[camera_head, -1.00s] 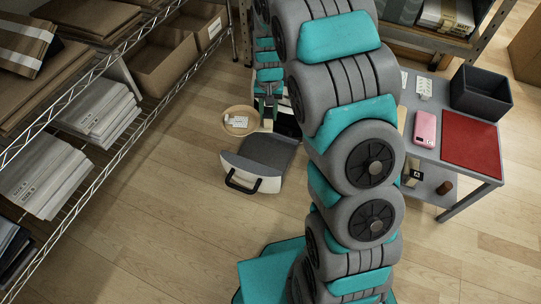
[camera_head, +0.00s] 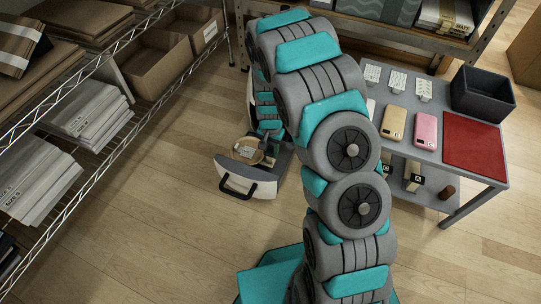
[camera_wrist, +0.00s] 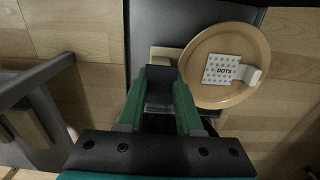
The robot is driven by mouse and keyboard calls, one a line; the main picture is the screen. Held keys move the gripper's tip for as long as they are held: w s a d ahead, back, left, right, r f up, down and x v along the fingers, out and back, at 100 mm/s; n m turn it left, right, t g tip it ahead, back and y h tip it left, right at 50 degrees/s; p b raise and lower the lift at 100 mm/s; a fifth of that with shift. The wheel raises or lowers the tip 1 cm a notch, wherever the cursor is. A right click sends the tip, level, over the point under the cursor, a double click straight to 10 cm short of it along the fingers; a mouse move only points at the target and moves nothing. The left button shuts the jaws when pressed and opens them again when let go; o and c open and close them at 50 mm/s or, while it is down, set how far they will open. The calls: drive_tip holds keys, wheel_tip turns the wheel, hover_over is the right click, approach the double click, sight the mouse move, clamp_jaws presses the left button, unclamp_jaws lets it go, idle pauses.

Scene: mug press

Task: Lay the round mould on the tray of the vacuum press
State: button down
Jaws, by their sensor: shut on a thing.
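The round mould (camera_head: 249,148) is a flat tan disc with a white card marked DOTS on it. My gripper (camera_wrist: 163,80) is shut on its tan tab, and the disc (camera_wrist: 252,46) shows to the right of the fingers in the wrist view. In the head view the mould is over the grey tray (camera_head: 282,163) of the vacuum press, behind its white front with a black handle (camera_head: 236,188). The dark tray also shows beneath it in the wrist view (camera_wrist: 150,22). I cannot tell whether the mould touches the tray. My arm hides much of the press.
A grey table (camera_head: 424,155) on the right holds phone cases, small white cards, a red mat (camera_head: 473,143) and a dark bin (camera_head: 482,92). A wire shelf (camera_head: 150,45) with boxes and paper stacks stands at the left. The floor in front of the press is clear.

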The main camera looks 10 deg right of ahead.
drive_tip(key=shift+f, duration=1.2)
drive_tip(key=shift+f, duration=0.1)
drive_tip(key=c, duration=0.6)
unclamp_jaws()
wheel_tip(320, 180, up, 12)
drive_tip(key=shift+s+r+p, duration=0.1)
drive_tip(key=shift+r+p, duration=0.1)
drive_tip(key=shift+p, duration=0.35)
drive_tip(key=s+r+n, duration=0.2)
drive_tip(key=s+r, duration=0.6)
drive_tip(key=r, duration=0.2)
drive_tip(key=s+r+n, duration=0.1)
drive_tip(key=s+r, duration=0.3)
drive_tip(key=s, duration=0.5)
drive_tip(key=s+r+n+g, duration=0.1)
drive_tip(key=s+r, duration=0.3)
drive_tip(key=s, duration=0.5)
drive_tip(key=s+r+n, duration=0.3)
drive_tip(key=s+r, duration=0.2)
drive_tip(key=s, duration=0.4)
drive_tip(key=shift+s+d+g, duration=0.3)
drive_tip(key=shift+g, duration=0.1)
